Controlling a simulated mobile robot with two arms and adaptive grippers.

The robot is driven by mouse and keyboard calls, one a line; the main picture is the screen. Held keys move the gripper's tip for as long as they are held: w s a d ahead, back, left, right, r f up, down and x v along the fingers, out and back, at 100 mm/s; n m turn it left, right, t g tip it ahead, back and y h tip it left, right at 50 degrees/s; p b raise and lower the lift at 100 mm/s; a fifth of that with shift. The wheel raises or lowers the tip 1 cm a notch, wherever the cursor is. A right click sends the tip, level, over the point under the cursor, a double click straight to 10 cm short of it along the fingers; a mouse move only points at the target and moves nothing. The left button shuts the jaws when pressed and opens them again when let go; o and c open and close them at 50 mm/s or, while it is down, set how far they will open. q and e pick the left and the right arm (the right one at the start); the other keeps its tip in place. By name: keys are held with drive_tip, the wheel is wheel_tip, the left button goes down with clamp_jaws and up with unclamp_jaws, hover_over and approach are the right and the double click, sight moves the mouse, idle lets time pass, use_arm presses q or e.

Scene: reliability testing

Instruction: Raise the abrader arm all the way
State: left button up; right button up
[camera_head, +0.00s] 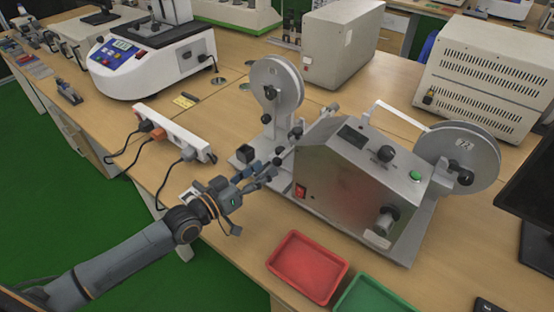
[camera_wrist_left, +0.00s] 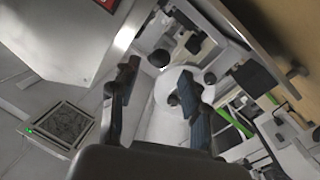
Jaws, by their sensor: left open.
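The abrader (camera_head: 345,185) is a grey metal machine with a sloped housing, a red switch, a green button and a reel on each side. At its left side, below the left reel (camera_head: 275,85), are small metal parts with black knobs; I cannot tell for sure which part is the abrader arm. My left gripper (camera_head: 270,168) is just left of these parts, partly overlapping them. In the left wrist view, its fingers (camera_wrist_left: 158,77) are apart, with a black knob (camera_wrist_left: 159,58) showing between and beyond the tips. Contact is not visible. My right gripper is not in view.
A red tray (camera_head: 308,268) and a green tray (camera_head: 372,298) lie at the table's front edge. A white power strip (camera_head: 175,132) with plugged cables is left of the machine. Beige boxes (camera_head: 342,42) stand behind. A white-blue instrument (camera_head: 150,60) is at the back left.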

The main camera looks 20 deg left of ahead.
sight(273, 163)
use_arm(q)
drive_tip(key=x, duration=0.5)
drive_tip(key=shift+w+d, duration=0.2)
drive_tip(key=shift+w, duration=0.15)
clamp_jaws()
